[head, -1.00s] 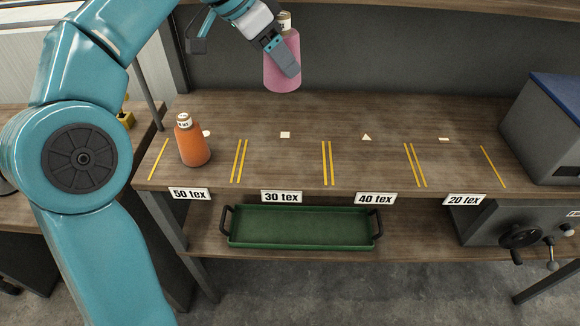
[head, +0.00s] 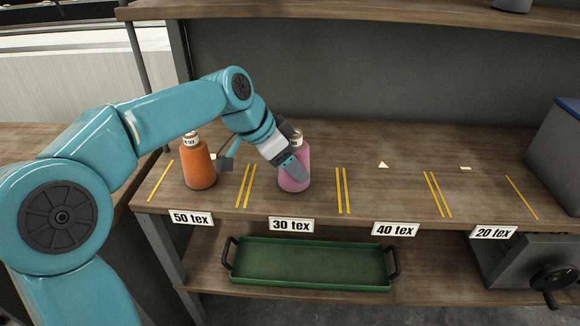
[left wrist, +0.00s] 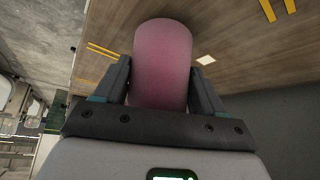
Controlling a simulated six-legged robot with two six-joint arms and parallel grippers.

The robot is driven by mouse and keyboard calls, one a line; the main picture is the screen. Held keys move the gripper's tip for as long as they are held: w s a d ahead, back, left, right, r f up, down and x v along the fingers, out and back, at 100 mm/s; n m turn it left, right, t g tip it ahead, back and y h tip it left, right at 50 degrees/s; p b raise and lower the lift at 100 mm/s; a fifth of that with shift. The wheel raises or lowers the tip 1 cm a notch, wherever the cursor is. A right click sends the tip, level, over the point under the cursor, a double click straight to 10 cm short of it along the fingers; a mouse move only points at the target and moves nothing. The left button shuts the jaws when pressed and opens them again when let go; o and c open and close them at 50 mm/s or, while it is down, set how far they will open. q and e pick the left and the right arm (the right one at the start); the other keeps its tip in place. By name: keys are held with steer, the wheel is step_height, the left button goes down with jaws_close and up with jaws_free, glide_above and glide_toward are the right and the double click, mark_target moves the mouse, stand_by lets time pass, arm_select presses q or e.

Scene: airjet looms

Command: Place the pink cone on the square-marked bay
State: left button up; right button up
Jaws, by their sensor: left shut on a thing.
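The pink cone (head: 301,163) is upright in the 30 tex bay, between two pairs of yellow lines. My left gripper (head: 292,170) is shut on it, its fingers on either side of the cone's body. In the left wrist view the cone (left wrist: 162,62) sits between the fingers. The white square mark (left wrist: 206,60) of this bay shows beside the cone there; in the head view it is hidden. The cone's base is at or very near the shelf top; I cannot tell whether it touches. My right gripper is not in view.
An orange cone (head: 199,166) stands in the 50 tex bay, close to my left wrist. The 40 tex bay with a triangle mark (head: 383,165) and the 20 tex bay are empty. A green tray (head: 310,284) lies on the lower shelf. A grey box (head: 557,150) stands at the right.

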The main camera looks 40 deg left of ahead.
arm_select(q)
steer(key=shift+f, duration=0.25)
steer(key=shift+f, duration=0.2)
steer(key=o, duration=1.2)
steer(key=shift+d, duration=0.1)
steer(key=shift+r, duration=0.15)
steer(key=shift+r, duration=0.3)
steer(key=p+v, duration=0.2)
steer(key=v, duration=0.9)
steer(key=shift+s+r, duration=0.15)
steer(key=shift+r, duration=0.05)
